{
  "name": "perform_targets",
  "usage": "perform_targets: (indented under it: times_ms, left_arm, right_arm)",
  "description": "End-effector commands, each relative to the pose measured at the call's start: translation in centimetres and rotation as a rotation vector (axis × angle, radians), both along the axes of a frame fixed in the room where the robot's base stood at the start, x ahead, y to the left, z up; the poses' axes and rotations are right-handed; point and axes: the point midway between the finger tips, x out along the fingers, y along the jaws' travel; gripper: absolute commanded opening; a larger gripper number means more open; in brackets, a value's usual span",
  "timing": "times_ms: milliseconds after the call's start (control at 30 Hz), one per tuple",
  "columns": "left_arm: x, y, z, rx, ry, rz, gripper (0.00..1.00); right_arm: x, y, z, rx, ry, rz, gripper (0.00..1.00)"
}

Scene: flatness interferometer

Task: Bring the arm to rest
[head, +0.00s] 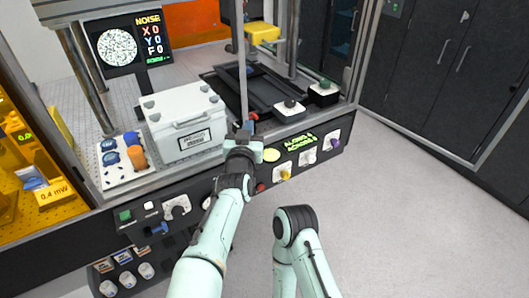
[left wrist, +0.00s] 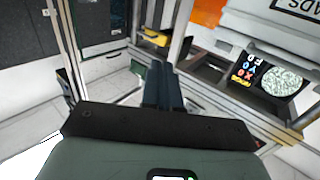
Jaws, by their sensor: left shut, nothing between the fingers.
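My left arm (head: 213,235) reaches up from the bottom of the head view to the front edge of the interferometer bench.
The bench front carries a control panel (head: 283,176) with several knobs. A monitor (head: 128,43) stands behind. Grey floor (head: 400,220) at the right is clear, before dark cabinets (head: 440,65).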

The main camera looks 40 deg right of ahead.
Motion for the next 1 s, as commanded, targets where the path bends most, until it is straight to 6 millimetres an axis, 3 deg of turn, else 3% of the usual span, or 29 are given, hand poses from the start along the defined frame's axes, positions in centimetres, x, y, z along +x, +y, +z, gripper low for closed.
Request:
perform_targets:
  times_ms: [200,400,767,867,967,1000]
  left_arm:
    - [-4.0,0.5,-0.3,0.002,0.004,-0.002,0.00]
    - [-6.3,0.8,-0.3,0.002,0.004,-0.001,0.00]
    - [-6.7,1.1,-0.6,0.007,0.008,0.004,0.00]
    - [-5.5,2.2,-2.6,0.030,0.040,0.023,0.00]
    - [-3.1,4.6,-6.9,0.075,0.106,0.065,0.00]
    - [-2.1,6.0,-9.1,0.096,0.143,0.086,0.00]
  right_arm:
    - [-0.3,0.0,-1.4,0.000,0.002,0.000,0.76]
    - [-0.4,0.0,-1.7,0.000,0.004,0.000,0.76]
    - [-0.4,0.0,-1.7,-0.001,0.005,0.001,0.76]
    - [-0.4,0.0,-1.6,0.000,0.003,0.000,0.76]
    - [-0.3,0.0,-1.2,0.000,0.002,0.000,0.76]
    - [-0.2,0.0,-1.1,0.000,0.002,0.000,0.76]
